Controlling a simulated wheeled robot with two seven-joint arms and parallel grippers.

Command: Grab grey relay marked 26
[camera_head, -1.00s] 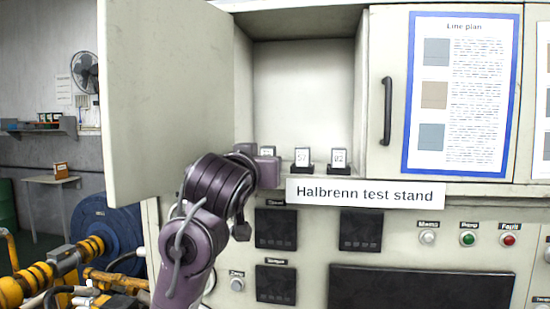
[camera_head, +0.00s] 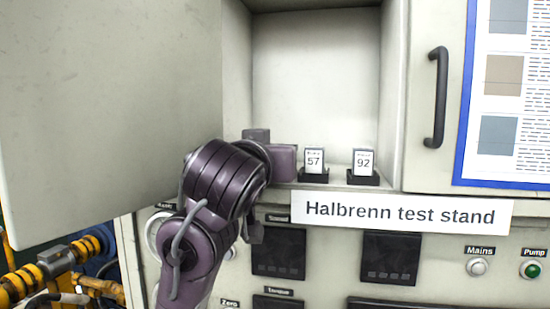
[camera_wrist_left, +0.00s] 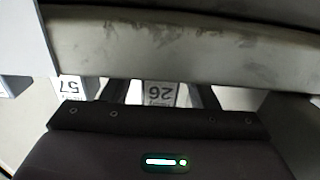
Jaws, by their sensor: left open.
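The relay marked 26 (camera_wrist_left: 160,93) shows upside down in the left wrist view, between the two dark fingers of my left gripper (camera_wrist_left: 161,98). The fingers are open, one on each side of it, and I cannot tell whether either touches it. In the head view my left gripper (camera_head: 282,162) is at the front left of the open cabinet compartment and hides the relay marked 26. The relay marked 57 (camera_head: 314,161) stands upright in a black socket just to the right of the gripper. It also shows in the left wrist view (camera_wrist_left: 70,88). My right gripper is not in view.
A relay marked 92 (camera_head: 362,163) stands in its own socket further right. The open cabinet door (camera_head: 110,110) is on the left, close to my arm. A closed door with a black handle (camera_head: 437,97) is on the right. The compartment's upper space is clear.

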